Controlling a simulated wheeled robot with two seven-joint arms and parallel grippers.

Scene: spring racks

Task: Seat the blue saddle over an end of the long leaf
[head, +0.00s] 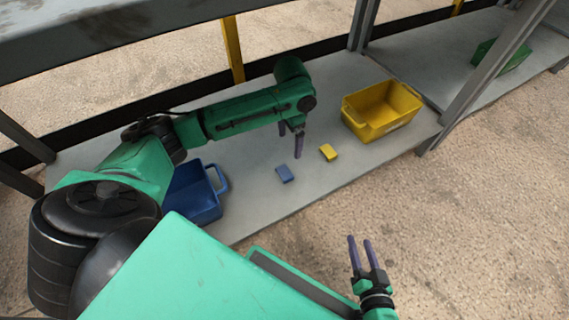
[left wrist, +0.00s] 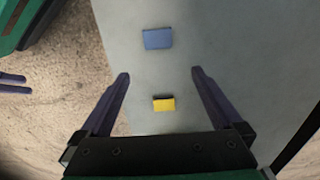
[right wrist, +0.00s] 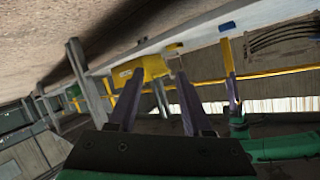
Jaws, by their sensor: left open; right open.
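A small blue block (head: 285,173), which may be the blue saddle, lies on the grey shelf. It also shows in the left wrist view (left wrist: 158,38). My left gripper (head: 291,146) is open and empty, pointing down above the shelf near this block. In the left wrist view the blue block lies beyond the fingertips (left wrist: 161,73), and a small yellow block (left wrist: 164,104) shows between the fingers. My right gripper (head: 360,241) is open and empty, out over the floor in front of the shelf. I cannot make out a long leaf in any view.
A yellow bin (head: 376,124) stands on the shelf to the right and a blue bin (head: 205,208) to the left, partly behind my left arm. A green bin (head: 485,50) is farther right. Grey uprights (head: 480,80) and an upper shelf edge (head: 100,40) frame the space.

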